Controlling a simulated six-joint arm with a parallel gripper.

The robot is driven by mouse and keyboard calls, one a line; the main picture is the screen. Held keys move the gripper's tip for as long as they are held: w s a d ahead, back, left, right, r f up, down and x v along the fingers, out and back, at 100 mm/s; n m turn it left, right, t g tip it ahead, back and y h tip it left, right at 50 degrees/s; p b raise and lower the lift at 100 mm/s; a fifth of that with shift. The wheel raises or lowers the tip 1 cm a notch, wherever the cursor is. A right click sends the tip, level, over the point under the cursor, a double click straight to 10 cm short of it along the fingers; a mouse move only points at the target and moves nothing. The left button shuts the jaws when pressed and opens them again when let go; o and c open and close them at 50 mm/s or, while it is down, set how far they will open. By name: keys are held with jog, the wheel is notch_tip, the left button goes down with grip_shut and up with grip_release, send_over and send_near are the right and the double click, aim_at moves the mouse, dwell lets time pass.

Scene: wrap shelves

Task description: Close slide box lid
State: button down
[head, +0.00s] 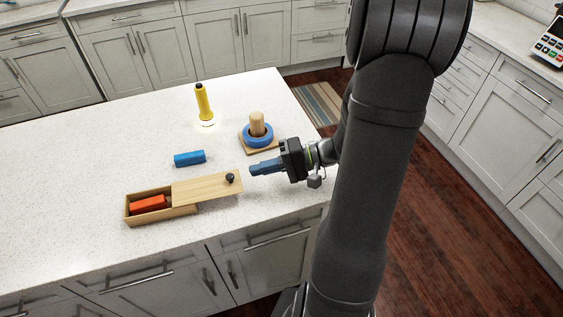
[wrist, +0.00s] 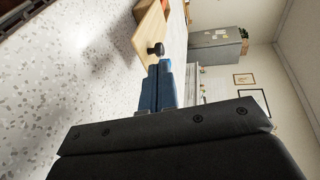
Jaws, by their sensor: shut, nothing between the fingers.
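The wooden slide box (head: 161,219) lies near the front edge of the white counter. Its lid (head: 203,187) is slid partway to the right, so the left part is uncovered and an orange-red block (head: 147,204) shows inside. A dark round knob (head: 230,178) stands on the lid's right end. My gripper (head: 251,170) is shut and empty, with its blue fingertips just right of the knob and a small gap apparent. In the wrist view, the knob (wrist: 156,49) and lid (wrist: 151,30) appear just beyond the fingertips (wrist: 160,68). The covered part of the box is hidden.
A blue block (head: 189,158) lies behind the box. A wooden peg base with a blue ring (head: 258,135) stands behind my gripper. The counter left of the box is clear.

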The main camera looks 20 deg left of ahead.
aim_at(196, 191)
jog(key=shift+x, duration=1.9)
jog(key=s+a, duration=0.8)
jog(key=a, duration=0.1)
jog(key=shift+s+a, duration=0.2)
jog(key=shift+a, duration=0.05)
jog(key=shift+w, duration=0.1)
jog(key=v, duration=1.4)
jog(key=shift+x, duration=7)
